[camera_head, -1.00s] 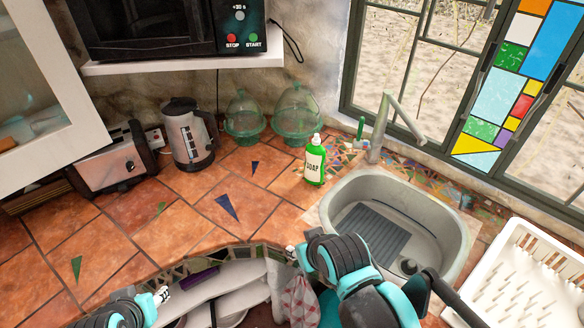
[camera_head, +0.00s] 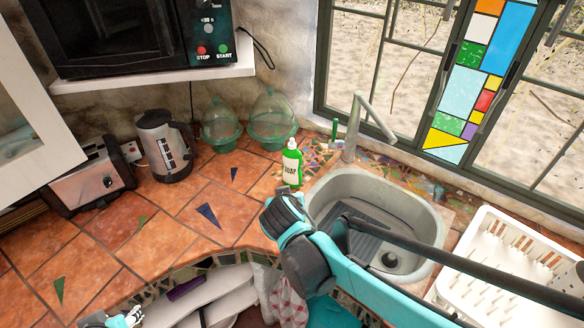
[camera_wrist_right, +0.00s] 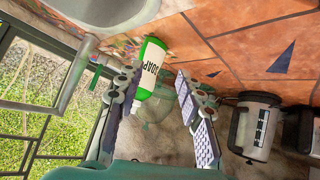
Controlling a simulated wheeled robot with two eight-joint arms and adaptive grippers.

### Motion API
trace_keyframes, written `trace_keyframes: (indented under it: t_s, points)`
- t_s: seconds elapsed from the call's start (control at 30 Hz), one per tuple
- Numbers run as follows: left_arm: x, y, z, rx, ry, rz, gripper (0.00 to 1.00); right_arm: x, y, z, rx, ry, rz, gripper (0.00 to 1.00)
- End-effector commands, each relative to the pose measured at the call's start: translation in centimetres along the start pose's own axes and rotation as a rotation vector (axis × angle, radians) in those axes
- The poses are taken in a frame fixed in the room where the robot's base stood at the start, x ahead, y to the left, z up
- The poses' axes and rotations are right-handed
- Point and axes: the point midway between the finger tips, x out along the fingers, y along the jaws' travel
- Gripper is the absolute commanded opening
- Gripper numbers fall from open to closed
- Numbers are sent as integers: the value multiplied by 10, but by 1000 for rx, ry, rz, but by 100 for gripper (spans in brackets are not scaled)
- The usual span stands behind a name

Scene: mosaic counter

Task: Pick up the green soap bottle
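The green soap bottle (camera_head: 291,164) with a white cap and SOAP label stands upright on the tiled counter, left of the sink. It also shows in the right wrist view (camera_wrist_right: 152,66). My right gripper (camera_wrist_right: 157,78) is open in that view. The bottle appears between its two fingers, closer to the left one; I cannot tell whether they touch. In the head view my right wrist hides most of that gripper, just below the bottle. My left gripper (camera_head: 134,316) is at the bottom left edge, mostly cut off, away from the bottle.
The grey sink (camera_head: 425,215) is right of the bottle, with a tap (camera_head: 352,128) behind it. Two green glass domes (camera_head: 270,115) stand behind the bottle. A kettle (camera_head: 163,148) and toaster (camera_head: 88,180) are left. A white dish rack (camera_head: 480,268) is at right.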

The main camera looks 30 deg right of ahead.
Motion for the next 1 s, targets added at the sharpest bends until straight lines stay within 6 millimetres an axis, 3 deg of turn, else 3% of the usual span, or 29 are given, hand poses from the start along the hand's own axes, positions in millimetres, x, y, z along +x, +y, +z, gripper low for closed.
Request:
trace_keyframes:
  t_s: [0.1, 0.33, 0.57, 1.0]
  points:
    - [-12, 0, -9, 0, 0, 0, 40, 23, 8, -45, 81, 116, 106, 37]
    - [-26, 0, -19, 0, 0, 0, 40, 56, 13, -104, 224, 372, 224, 37]
    - [-30, 0, -22, 0, 0, 0, 40, 67, 11, -123, 282, 503, 243, 37]
    - [-23, 0, -17, 0, 0, 0, 40, 105, 24, -144, 289, 512, 246, 37]
